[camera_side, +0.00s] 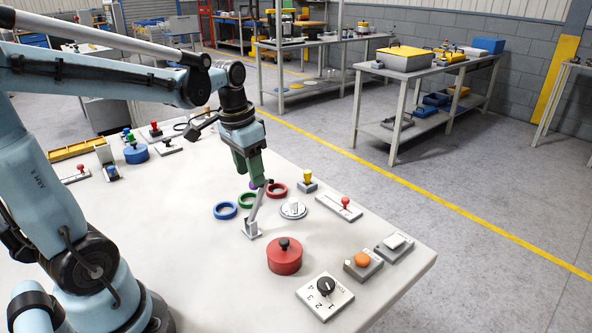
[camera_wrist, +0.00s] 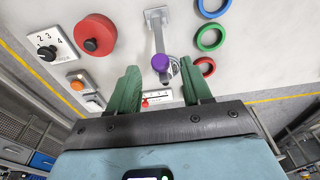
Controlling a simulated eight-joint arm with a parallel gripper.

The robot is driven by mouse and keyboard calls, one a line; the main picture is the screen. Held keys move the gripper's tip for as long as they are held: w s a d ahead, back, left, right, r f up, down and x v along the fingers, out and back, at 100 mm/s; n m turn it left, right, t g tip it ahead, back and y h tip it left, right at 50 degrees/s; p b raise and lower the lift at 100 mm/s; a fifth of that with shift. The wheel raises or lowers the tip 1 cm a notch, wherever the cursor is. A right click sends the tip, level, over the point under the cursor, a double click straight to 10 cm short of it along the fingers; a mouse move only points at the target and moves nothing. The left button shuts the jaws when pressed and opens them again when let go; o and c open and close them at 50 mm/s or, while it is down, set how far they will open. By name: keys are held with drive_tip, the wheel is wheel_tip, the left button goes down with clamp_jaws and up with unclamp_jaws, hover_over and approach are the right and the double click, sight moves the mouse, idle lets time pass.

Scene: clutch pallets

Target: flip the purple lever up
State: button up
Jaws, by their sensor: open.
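The purple lever has a grey rod (camera_side: 259,204) on a small metal bracket (camera_side: 251,230) on the white table. In the side view the rod leans up and away from the bracket, and its knob is mostly hidden at my gripper. In the wrist view the purple knob (camera_wrist: 159,62) shows clearly, with the bracket (camera_wrist: 157,14) above it in the picture. My gripper (camera_side: 258,182) points down at the knob end. Its green fingers (camera_wrist: 160,76) are apart, one on each side of the knob in the picture. I cannot tell whether either finger touches it.
Blue (camera_side: 225,211), green (camera_side: 247,200) and red (camera_side: 277,190) rings lie near the lever. A red round block with a black knob (camera_side: 284,259), a white dial (camera_side: 293,208), a numbered rotary switch (camera_side: 325,296) and a red-knobbed slider (camera_side: 340,207) stand close by.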

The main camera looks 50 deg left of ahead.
wheel_tip(320, 180, up, 10)
drive_tip(key=s, duration=0.1)
drive_tip(key=shift+f, duration=0.25)
drive_tip(key=shift+s, duration=0.1)
drive_tip(key=s+d+f+t, duration=0.1)
drive_tip(key=d+f+t, duration=0.4)
drive_tip(key=d+f, duration=0.5)
drive_tip(key=shift+s+t, duration=0.3)
drive_tip(key=shift+s, duration=0.05)
